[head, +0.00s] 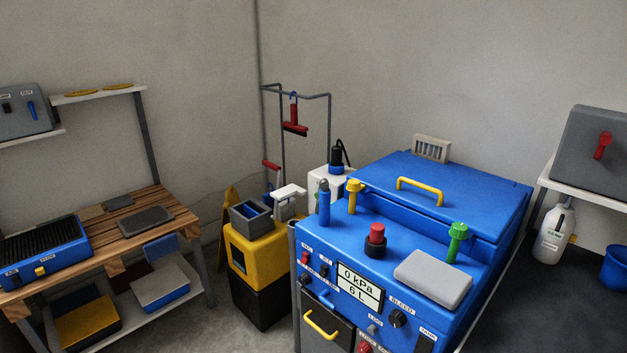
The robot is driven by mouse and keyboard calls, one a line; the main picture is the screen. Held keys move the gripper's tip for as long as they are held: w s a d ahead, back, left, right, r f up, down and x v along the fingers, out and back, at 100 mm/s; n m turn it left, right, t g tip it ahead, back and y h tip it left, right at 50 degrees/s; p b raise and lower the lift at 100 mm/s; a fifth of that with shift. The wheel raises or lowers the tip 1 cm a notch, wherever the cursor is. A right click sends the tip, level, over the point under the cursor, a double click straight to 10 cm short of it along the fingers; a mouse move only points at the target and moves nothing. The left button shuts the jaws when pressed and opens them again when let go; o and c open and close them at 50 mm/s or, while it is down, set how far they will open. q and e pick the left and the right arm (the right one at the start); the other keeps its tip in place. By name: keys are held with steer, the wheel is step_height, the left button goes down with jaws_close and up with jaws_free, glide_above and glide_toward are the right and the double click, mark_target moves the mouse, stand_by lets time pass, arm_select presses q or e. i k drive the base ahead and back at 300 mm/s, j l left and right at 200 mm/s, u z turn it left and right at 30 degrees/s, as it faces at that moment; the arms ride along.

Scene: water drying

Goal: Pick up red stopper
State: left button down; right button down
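A red stopper (377,233) stands upright on the top front ledge of the blue machine (483,210), set in or on a black collar. Its lower part is hidden by the collar. A grey flat pad (433,278) lies to its right, and a green valve (457,240) stands behind the pad. A yellow valve (354,195) and a blue cylinder (324,204) stand to its left. Neither of my grippers shows in the head view.
The machine's lid has a yellow handle (420,188). A yellow and black bucket cart (258,250) stands left of the machine. A wooden workbench (165,215) is at far left. A shelf with a grey box (597,150) is at right. Grey floor shows between bench and cart.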

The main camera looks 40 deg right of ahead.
mark_target(378, 233)
steer(key=z, duration=1.65)
